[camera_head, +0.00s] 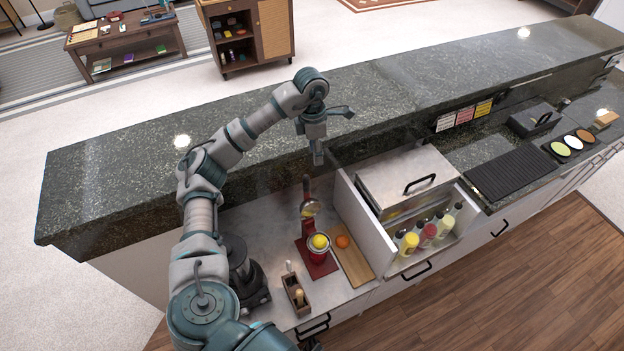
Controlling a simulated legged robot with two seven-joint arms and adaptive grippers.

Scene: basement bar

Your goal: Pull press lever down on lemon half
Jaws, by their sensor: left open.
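The red citrus press (316,266) stands on the light counter below the raised granite bar. A yellow lemon half (320,242) sits in its cup. The press lever (306,188) is raised and points up and back from the press. My left gripper (333,137) is open and empty. It hangs above the granite edge, above and beyond the top of the lever in the picture, and appears apart from it. One finger points down and the other points right. My right gripper cannot be made out.
An orange fruit (342,242) lies on a wooden board (356,268) right of the press. A small wooden caddy (296,296) stands front left. A white partition (361,215) and several bottles (429,234) are to the right. The granite bar (130,180) rises behind.

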